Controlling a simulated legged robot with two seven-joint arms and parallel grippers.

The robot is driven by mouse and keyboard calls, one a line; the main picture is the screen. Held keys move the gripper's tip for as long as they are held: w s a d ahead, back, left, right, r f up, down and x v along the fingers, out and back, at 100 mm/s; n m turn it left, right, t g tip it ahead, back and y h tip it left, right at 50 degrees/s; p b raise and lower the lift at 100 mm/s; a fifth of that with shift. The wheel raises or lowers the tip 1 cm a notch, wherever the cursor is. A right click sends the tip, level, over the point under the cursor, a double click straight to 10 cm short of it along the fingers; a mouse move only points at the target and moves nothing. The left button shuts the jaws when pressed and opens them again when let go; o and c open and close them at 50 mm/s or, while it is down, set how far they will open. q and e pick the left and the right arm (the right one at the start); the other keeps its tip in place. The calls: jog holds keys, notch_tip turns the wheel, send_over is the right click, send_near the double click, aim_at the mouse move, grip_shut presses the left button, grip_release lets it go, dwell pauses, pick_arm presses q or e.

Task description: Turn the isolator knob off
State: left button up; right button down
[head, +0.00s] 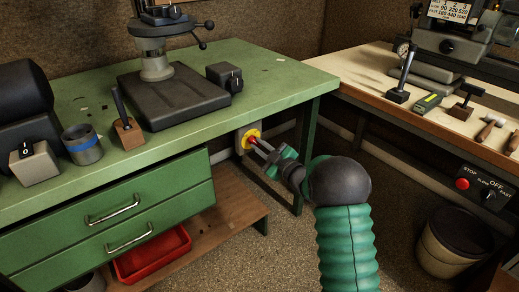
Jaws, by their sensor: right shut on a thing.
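The isolator is a grey box with a yellow plate (242,136) and a red knob (252,141), mounted below the front edge of the green bench. My right gripper (258,144) reaches it from the right and is shut on the red knob. The fingers cover part of the knob, so I cannot tell which way it points. My left gripper is not in view.
The green bench (290,75) carries a drill press base (175,97), a wooden block with a handle (128,132) and a blue-banded tin (83,145). Drawers (120,215) sit below, left of my gripper. A second bench (380,75) stands right, with a bin (450,245) under it.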

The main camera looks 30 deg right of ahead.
jog(key=shift+s+f+n, duration=0.1)
jog(key=shift+f+n, duration=0.35)
jog(key=shift+n, duration=0.15)
jog(key=shift+b, duration=0.3)
jog(key=c, duration=1.5)
grip_release()
jog(key=shift+o, duration=0.5)
jog(key=shift+d+r, duration=0.15)
jog(key=shift+r, duration=0.1)
jog(key=s+d+p, duration=0.1)
jog(key=s+p, duration=0.3)
jog(key=s, duration=1.2)
jog(key=shift+s+d, duration=0.15)
jog(key=shift+s, duration=0.2)
